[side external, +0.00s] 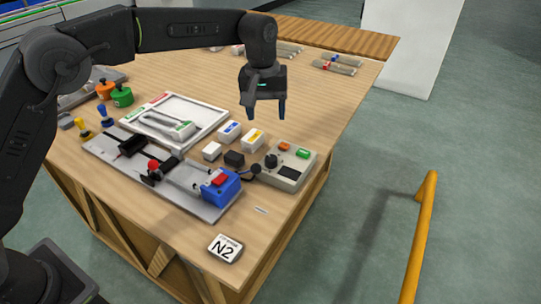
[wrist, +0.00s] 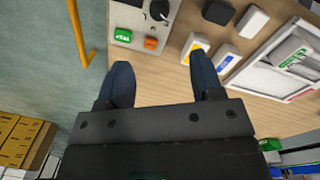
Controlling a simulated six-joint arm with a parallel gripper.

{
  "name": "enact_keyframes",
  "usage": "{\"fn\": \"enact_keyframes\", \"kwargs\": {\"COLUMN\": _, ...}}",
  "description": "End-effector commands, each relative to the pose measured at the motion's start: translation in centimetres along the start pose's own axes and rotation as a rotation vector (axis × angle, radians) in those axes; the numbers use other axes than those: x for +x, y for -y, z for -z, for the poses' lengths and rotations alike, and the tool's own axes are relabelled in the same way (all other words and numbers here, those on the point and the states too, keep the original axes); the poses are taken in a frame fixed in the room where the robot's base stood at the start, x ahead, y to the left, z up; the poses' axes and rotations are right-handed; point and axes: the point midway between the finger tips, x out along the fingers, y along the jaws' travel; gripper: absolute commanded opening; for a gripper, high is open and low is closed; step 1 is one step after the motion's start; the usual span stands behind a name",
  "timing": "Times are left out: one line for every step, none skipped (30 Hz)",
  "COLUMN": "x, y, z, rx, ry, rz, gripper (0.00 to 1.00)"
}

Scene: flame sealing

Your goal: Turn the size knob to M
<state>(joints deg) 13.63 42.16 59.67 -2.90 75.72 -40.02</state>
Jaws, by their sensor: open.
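The control box (side external: 294,174) is pale grey and stands near the table's right edge. Its black round knob (side external: 271,161) is on the left part of its top, with a green button (side external: 303,154) and an orange button (side external: 285,146) on the far side. In the wrist view the knob (wrist: 159,9) is at the top edge, partly cut off. Its size marks are too small to read. My gripper (side external: 266,112) is open and empty, above the table and apart from the box. In the wrist view its two fingers (wrist: 163,82) point toward the box's side of the table.
A metal fixture (side external: 160,175) with a red ball lever and a blue block (side external: 221,188) lies left of the box. White and black blocks (side external: 234,159) sit close beside it. A white tray (side external: 172,120) lies behind. A yellow rail (side external: 420,235) stands off the table at right.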

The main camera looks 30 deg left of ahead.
Motion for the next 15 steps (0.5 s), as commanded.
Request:
{"fn": "enact_keyframes", "kwargs": {"x": 0.4, "y": -0.1, "z": 0.0, "rx": -0.002, "ry": 0.002, "rz": 0.001, "gripper": 0.60}}
{"fn": "enact_keyframes", "kwargs": {"x": 0.6, "y": -0.1, "z": 0.0, "rx": -0.002, "ry": 0.002, "rz": 0.001, "gripper": 0.60}}
{"fn": "enact_keyframes", "kwargs": {"x": 1.0, "y": -0.1, "z": 0.0, "rx": -0.002, "ry": 0.003, "rz": 0.002, "gripper": 0.60}}
{"fn": "enact_keyframes", "kwargs": {"x": 1.4, "y": -0.1, "z": 0.0, "rx": -0.002, "ry": 0.004, "rz": 0.003, "gripper": 0.60}}
{"fn": "enact_keyframes", "kwargs": {"x": 1.8, "y": -0.1, "z": 0.0, "rx": -0.002, "ry": 0.005, "rz": 0.003, "gripper": 0.60}}
{"fn": "enact_keyframes", "kwargs": {"x": 2.4, "y": -0.1, "z": 0.0, "rx": -0.001, "ry": 0.004, "rz": 0.003, "gripper": 0.60}}
{"fn": "enact_keyframes", "kwargs": {"x": 3.0, "y": 0.0, "z": -0.1, "rx": -0.001, "ry": 0.005, "rz": 0.004, "gripper": 0.60}}
{"fn": "enact_keyframes", "kwargs": {"x": 3.5, "y": 0.0, "z": -0.1, "rx": -0.001, "ry": 0.005, "rz": 0.003, "gripper": 0.60}}
{"fn": "enact_keyframes", "kwargs": {"x": 4.3, "y": -0.1, "z": -0.1, "rx": -0.001, "ry": 0.005, "rz": 0.003, "gripper": 0.60}}
{"fn": "enact_keyframes", "kwargs": {"x": 5.0, "y": -0.1, "z": -0.1, "rx": -0.001, "ry": 0.005, "rz": 0.003, "gripper": 0.60}}
{"fn": "enact_keyframes", "kwargs": {"x": 5.7, "y": 0.0, "z": -0.1, "rx": -0.001, "ry": 0.006, "rz": 0.004, "gripper": 0.60}}
{"fn": "enact_keyframes", "kwargs": {"x": 6.5, "y": 0.0, "z": -0.1, "rx": 0.000, "ry": 0.005, "rz": 0.004, "gripper": 0.60}}
{"fn": "enact_keyframes", "kwargs": {"x": 7.1, "y": 0.0, "z": -0.1, "rx": 0.000, "ry": 0.004, "rz": 0.003, "gripper": 0.60}}
{"fn": "enact_keyframes", "kwargs": {"x": 7.7, "y": 0.0, "z": -0.1, "rx": 0.000, "ry": 0.004, "rz": 0.003, "gripper": 0.60}}
{"fn": "enact_keyframes", "kwargs": {"x": 8.6, "y": 0.0, "z": -0.1, "rx": 0.000, "ry": 0.005, "rz": 0.003, "gripper": 0.60}}
